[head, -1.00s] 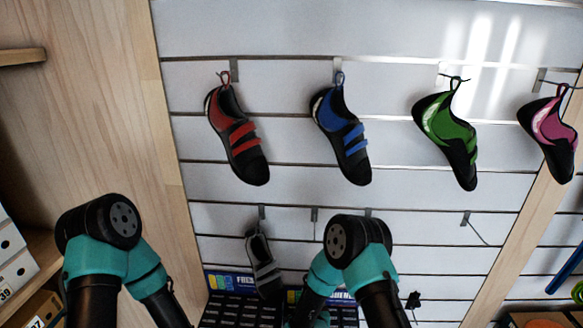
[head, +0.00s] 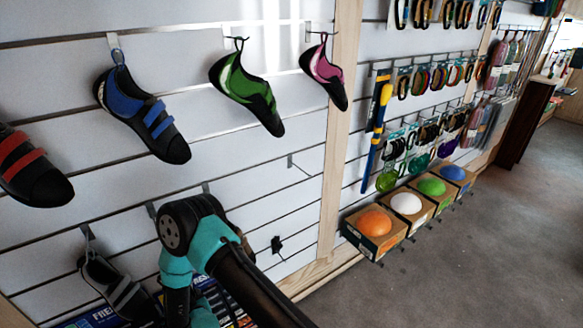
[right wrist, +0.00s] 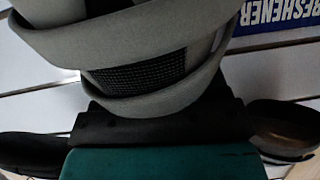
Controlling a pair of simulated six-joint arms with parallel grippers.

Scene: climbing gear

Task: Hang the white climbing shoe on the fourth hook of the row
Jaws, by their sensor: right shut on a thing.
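The white climbing shoe (right wrist: 150,50) fills the upper middle of the right wrist view in close-up, with pale straps and a dark mesh patch. My right gripper (right wrist: 162,125) is shut on it. In the head view my right arm covers the gripper and the held shoe. The lower row of hooks runs along the slatted wall; its fourth hook (head: 291,161) is bare, at the right end. A grey and black shoe (head: 117,290) hangs from the first hook (head: 87,232). The second hook (head: 150,209) and third hook (head: 206,188) show bare tips above my arm.
Red (head: 32,175), blue (head: 140,110), green (head: 247,88) and pink (head: 324,72) shoes hang in the row above. A small dark item (head: 277,243) is on the wall below the fourth hook. A wooden post (head: 340,130) and boxes with coloured domes (head: 375,223) stand to the right.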

